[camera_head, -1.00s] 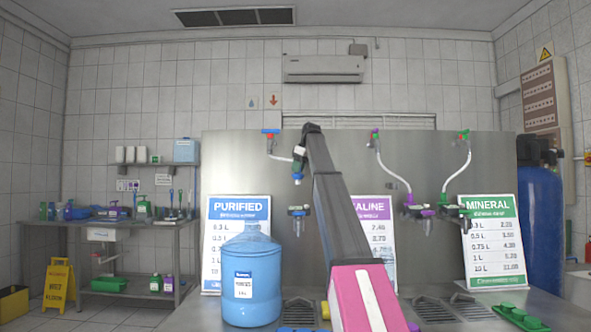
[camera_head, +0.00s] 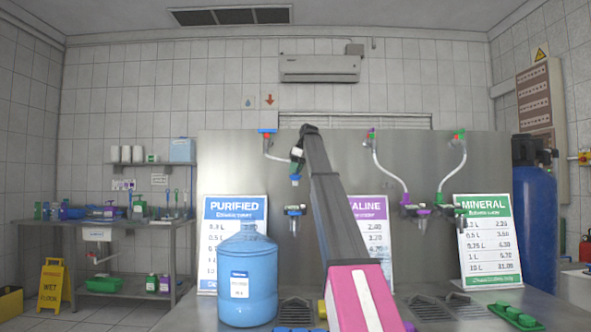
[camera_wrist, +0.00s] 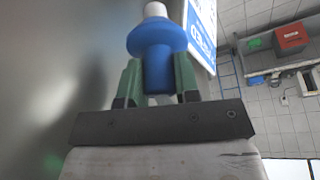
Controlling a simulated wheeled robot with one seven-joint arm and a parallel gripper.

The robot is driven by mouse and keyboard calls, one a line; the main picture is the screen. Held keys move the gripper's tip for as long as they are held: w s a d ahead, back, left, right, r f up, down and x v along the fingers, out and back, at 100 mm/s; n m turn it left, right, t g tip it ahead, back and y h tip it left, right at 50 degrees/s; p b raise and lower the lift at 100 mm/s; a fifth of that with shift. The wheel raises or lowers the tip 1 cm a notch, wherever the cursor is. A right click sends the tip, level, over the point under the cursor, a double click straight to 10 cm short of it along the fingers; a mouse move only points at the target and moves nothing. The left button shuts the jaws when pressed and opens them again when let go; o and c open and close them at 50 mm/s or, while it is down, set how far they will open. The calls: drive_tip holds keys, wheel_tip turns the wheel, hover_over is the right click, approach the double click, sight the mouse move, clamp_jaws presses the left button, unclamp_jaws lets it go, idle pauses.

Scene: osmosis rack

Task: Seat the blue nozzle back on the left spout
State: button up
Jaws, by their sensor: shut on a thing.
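The blue nozzle (camera_wrist: 157,55) is between the green fingers of my gripper (camera_wrist: 157,85) in the wrist view, with a white tip beyond its wide flange. In the head view the nozzle (camera_head: 295,178) is a small blue spot at the end of my gripper (camera_head: 297,166). My gripper is shut on it, in the air in front of the steel panel. The left spout (camera_head: 293,211) is below it, a dark fitting with blue on top and a clear part hanging down. I cannot tell how far apart they are in depth.
A blue water jug (camera_head: 247,280) stands on the counter below and left of the spout. The purified sign (camera_head: 234,215) leans behind it. Purple (camera_head: 412,210) and green (camera_head: 452,212) spouts are to the right. A green tray (camera_head: 518,318) lies at the right.

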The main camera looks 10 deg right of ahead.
drive_tip(key=shift+f, duration=4.3)
drive_tip(key=shift+f, duration=0.55)
drive_tip(key=shift+f, duration=0.85)
drive_tip(key=shift+f, duration=0.1)
drive_tip(key=shift+f, duration=0.35)
drive_tip(key=o, duration=1.7)
drive_tip(key=shift+r, duration=0.1)
